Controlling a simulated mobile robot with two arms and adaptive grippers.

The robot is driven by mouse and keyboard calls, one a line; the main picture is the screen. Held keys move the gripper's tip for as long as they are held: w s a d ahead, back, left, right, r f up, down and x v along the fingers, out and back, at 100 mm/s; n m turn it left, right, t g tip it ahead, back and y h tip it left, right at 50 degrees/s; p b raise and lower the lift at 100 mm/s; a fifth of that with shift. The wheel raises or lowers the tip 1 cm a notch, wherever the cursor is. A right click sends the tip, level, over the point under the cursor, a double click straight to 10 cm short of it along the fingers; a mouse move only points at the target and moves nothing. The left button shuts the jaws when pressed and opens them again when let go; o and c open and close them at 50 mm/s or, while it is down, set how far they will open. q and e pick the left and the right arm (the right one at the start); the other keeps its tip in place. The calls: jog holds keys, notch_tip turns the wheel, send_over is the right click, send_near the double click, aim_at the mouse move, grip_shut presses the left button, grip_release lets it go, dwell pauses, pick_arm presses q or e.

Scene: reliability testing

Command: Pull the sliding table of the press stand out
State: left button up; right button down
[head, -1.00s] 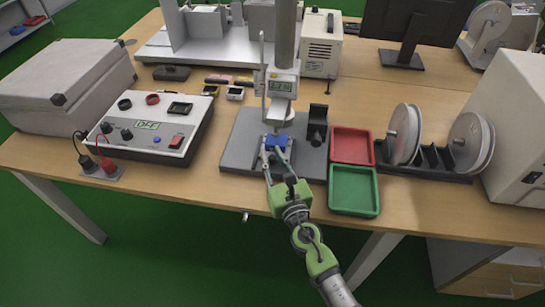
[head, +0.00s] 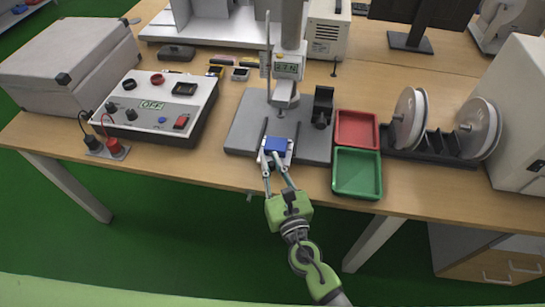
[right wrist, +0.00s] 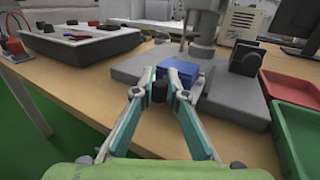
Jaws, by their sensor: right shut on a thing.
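The press stand has a grey base (head: 245,130) at the front middle of the workbench, with a column and a small display above it. A blue block (head: 276,145) sits on its light sliding table (head: 291,151), which is at the front part of the base, forward of the press ram (head: 286,97). My right gripper (head: 275,163) is at the front of the sliding table. In the right wrist view its fingers are closed around a dark knob (right wrist: 159,91), just in front of the blue block (right wrist: 180,72). My left gripper is not in view.
A red tray (head: 357,128) and a green tray (head: 357,172) stand right of the press. A control box (head: 155,105) is on the left, and a rack with discs (head: 432,146) is on the right. The space before the bench edge is free.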

jog(key=c, duration=2.3)
grip_release()
jog(key=v, duration=1.2)
